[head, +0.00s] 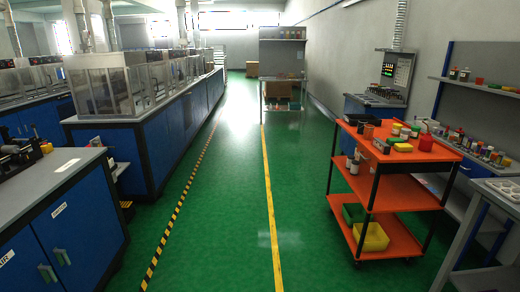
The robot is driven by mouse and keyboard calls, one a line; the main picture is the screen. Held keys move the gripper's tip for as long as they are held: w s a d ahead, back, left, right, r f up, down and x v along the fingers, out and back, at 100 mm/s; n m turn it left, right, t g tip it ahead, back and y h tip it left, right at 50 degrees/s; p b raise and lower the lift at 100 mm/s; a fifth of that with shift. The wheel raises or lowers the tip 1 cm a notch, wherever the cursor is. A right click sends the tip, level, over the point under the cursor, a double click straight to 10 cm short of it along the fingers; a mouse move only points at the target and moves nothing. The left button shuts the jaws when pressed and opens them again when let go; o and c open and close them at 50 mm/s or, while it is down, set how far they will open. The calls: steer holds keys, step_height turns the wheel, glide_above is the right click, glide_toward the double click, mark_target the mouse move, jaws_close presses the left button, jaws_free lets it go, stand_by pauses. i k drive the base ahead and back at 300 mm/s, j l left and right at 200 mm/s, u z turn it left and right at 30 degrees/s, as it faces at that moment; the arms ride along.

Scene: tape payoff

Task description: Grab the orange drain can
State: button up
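I cannot pick out an orange drain can with certainty at this size. A red container (422,138) with a thin upright part stands nearer the cart's right side. Either could be the can, but the details are too small to tell. My gripper is not in view.
The cart also carries small bottles, dark boxes and a yellow block; a yellow bin (371,237) and a green bin sit on its bottom shelf. Blue-cabinet benches (150,160) line the left. The green floor (228,220) between is clear. Wall shelves stand behind the cart.

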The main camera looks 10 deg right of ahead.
mark_target(368, 132)
steer(key=i, duration=1.9)
steer(key=i+z, duration=0.35)
steer(key=i, duration=0.15)
steer(key=i+j+z, duration=0.35)
steer(key=i, duration=0.15)
steer(key=i+j+z, duration=0.35)
steer(key=i, duration=0.15)
steer(key=i+z, duration=0.35)
steer(key=i, duration=0.4)
